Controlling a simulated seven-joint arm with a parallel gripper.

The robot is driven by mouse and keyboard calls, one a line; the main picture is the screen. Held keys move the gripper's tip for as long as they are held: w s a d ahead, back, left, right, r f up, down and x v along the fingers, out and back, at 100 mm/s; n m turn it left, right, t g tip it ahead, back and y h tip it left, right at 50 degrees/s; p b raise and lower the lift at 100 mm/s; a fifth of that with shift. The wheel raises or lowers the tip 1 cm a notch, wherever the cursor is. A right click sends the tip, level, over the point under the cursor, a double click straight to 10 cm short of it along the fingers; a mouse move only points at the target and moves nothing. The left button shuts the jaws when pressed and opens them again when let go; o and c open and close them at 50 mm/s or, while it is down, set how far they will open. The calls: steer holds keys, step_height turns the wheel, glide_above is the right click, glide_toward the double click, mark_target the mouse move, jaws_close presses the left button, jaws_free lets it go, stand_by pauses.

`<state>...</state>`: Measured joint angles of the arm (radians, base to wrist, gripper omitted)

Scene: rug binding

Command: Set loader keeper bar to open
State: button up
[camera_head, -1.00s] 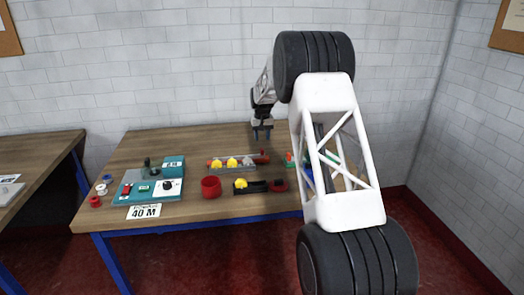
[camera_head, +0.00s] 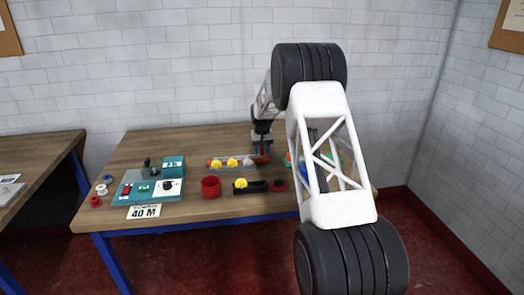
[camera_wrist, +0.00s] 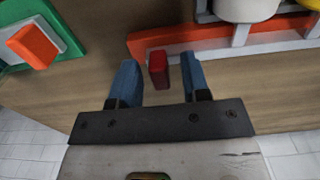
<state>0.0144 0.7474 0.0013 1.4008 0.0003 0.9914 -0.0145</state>
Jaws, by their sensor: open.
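The loader (camera_head: 232,168) is a grey rack at the middle of the table, holding yellow and white round pieces. An orange-red bar runs along it and shows in the wrist view (camera_wrist: 220,40); I take it as the keeper bar. A small dark red handle (camera_wrist: 158,72) stands near the bar's end. My gripper (camera_head: 262,153) is low over the right end of the loader. In the wrist view my gripper (camera_wrist: 157,62) is open, its blue fingers on either side of the red handle, with gaps on both sides. The head view hides the handle behind the gripper.
A red cup (camera_head: 211,187) and a black holder with a yellow piece (camera_head: 241,185) stand in front of the loader. A teal panel (camera_head: 133,184) is at the left. A green block with an orange top (camera_wrist: 33,45) lies near the gripper. Wall behind.

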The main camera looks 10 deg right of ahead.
jaws_close()
steer(key=shift+a, duration=1.55)
steer(key=shift+c, duration=1.3)
jaws_free()
steer(key=shift+a, duration=0.1)
steer(key=shift+o, duration=1.3)
steer(key=shift+r, duration=0.1)
